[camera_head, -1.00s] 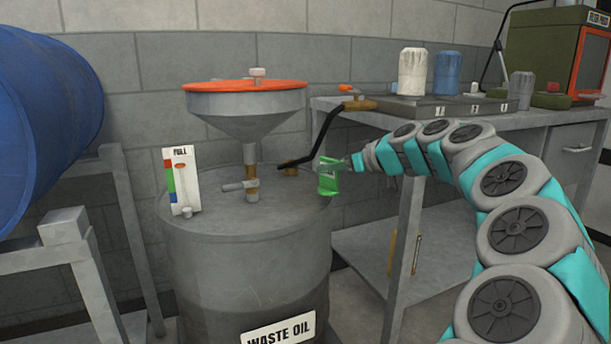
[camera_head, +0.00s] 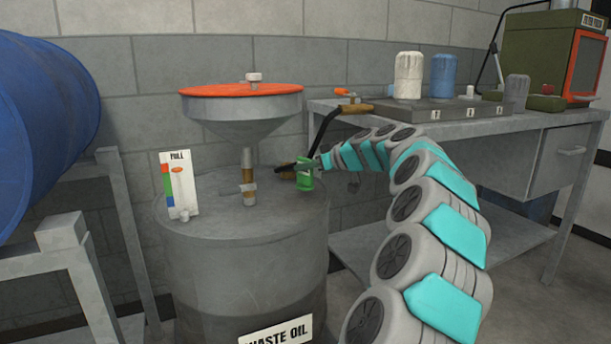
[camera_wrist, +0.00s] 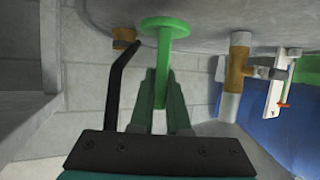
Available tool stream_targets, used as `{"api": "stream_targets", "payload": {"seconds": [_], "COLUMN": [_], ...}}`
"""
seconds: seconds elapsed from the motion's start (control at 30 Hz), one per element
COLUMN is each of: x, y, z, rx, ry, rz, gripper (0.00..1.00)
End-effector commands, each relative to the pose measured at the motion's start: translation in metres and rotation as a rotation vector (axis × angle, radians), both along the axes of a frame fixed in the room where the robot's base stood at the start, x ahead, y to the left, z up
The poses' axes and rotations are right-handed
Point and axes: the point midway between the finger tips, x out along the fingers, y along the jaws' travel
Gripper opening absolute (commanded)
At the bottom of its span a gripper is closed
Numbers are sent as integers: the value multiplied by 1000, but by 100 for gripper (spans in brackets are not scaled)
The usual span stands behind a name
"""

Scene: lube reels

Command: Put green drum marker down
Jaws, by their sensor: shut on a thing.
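The green drum marker (camera_head: 304,182) is at the right part of the grey waste oil drum's top (camera_head: 215,215). In the wrist view the marker (camera_wrist: 165,28) shows a round green disc on a thin stem. My gripper (camera_wrist: 160,80) is shut on the stem, with dark green fingers on both sides. In the head view my gripper (camera_head: 315,163) is low beside the drum's right rim. The disc is close to the drum top; I cannot tell whether it touches.
An orange-topped funnel (camera_head: 242,105) stands on a brass pipe left of the marker. A level gauge (camera_head: 179,183) stands at the drum's left. A black curved handle (camera_head: 322,130) and brass fitting (camera_wrist: 122,38) are close by. A workbench (camera_head: 480,125) is at the right, a blue barrel (camera_head: 45,120) at the left.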

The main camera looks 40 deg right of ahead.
Motion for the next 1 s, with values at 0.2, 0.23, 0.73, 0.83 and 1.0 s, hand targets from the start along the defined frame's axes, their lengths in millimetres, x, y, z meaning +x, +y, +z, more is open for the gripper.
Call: {"api": "stream_targets", "payload": {"seconds": [0.2, 0.23, 0.73, 0.83, 1.0], "x": [-1, 0, 0, 0, 0], "y": [1, 1, 0, 0, 0], "z": [-25, -26, -28, -28, -28], "rx": [4, 3, 1, 1, 1], "ry": [2, 1, 0, 0, 0], "rz": [2, 2, 1, 1, 1], "gripper": [0, 0, 25, 37, 44]}}
